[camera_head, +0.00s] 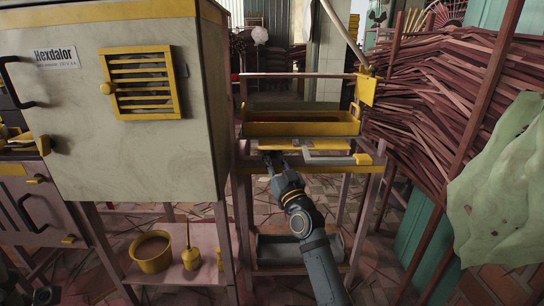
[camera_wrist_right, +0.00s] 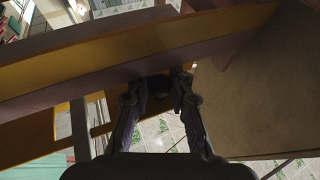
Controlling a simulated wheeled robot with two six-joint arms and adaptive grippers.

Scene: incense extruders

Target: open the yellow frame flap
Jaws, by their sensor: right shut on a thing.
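A yellow-framed slatted panel (camera_head: 145,82) with a round knob sits flat on the pale cabinet; I cannot tell whether it is the named flap. A flat yellow panel (camera_head: 300,146) shows under the yellow tray on the stand to the right. My right gripper (camera_head: 272,158) reaches up to the stand's front, just below this panel. In the right wrist view my right gripper (camera_wrist_right: 158,86) is closed around a small dark knob-like part under a yellow and brown beam (camera_wrist_right: 130,62). A dark piece (camera_head: 45,296) at the bottom left may be my left gripper; its fingers are unclear.
The yellow tray (camera_head: 300,124) rests on the stand, with a grey bent handle (camera_head: 330,159) below it. The pale cabinet (camera_head: 130,155) stands close on the left. Bundled sticks (camera_head: 440,110) and a green cloth (camera_head: 505,190) crowd the right. A yellow bowl (camera_head: 151,262) stands on the low shelf.

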